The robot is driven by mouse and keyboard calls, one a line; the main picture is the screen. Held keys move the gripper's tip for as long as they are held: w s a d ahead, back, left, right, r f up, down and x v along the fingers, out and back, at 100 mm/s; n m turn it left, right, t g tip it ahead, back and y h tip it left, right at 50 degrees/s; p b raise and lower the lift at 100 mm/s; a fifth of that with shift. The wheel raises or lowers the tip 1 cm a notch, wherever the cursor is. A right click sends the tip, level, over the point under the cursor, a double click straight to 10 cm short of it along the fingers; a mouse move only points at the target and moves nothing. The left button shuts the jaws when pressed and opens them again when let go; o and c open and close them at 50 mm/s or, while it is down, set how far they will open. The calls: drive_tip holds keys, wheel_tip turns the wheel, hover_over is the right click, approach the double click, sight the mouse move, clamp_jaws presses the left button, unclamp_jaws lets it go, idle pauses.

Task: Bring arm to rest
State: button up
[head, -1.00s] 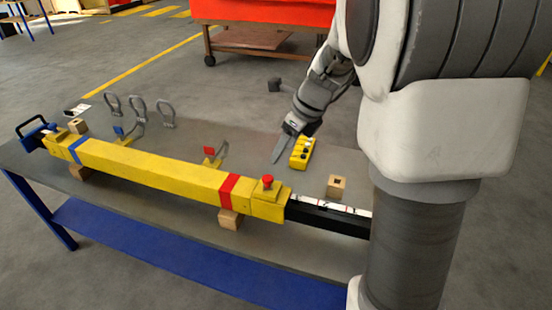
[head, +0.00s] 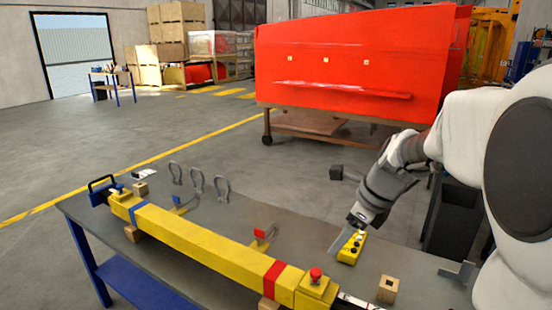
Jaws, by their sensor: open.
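My gripper (head: 345,238) hangs at the end of my arm on the right of the head view, pointing down and left. It is over the table (head: 225,225), close to a small yellow box with dark buttons (head: 352,247), and overlaps its left edge in the picture. I cannot tell whether they touch. I see only one finger clearly, and nothing is held at its tip.
A long yellow beam (head: 190,236) with a red button (head: 315,274) lies across the table on wooden blocks. Several grey shackles (head: 197,181) stand behind it. A wooden cube (head: 388,289) sits at right. A large red nosecone (head: 355,65) stands on a wheeled trolley beyond.

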drive_tip(key=s+a+r+n+t+h, duration=0.1)
drive_tip(key=s+r+n, duration=0.1)
drive_tip(key=s+n, duration=0.8)
drive_tip(key=s+a+r+n+t+h, duration=0.1)
drive_tip(key=s+a+r+n+h, duration=0.1)
drive_tip(key=s+n, duration=0.8)
drive_tip(key=n, duration=0.5)
drive_tip(key=shift+s+a, duration=0.2)
drive_tip(key=shift+s, duration=0.2)
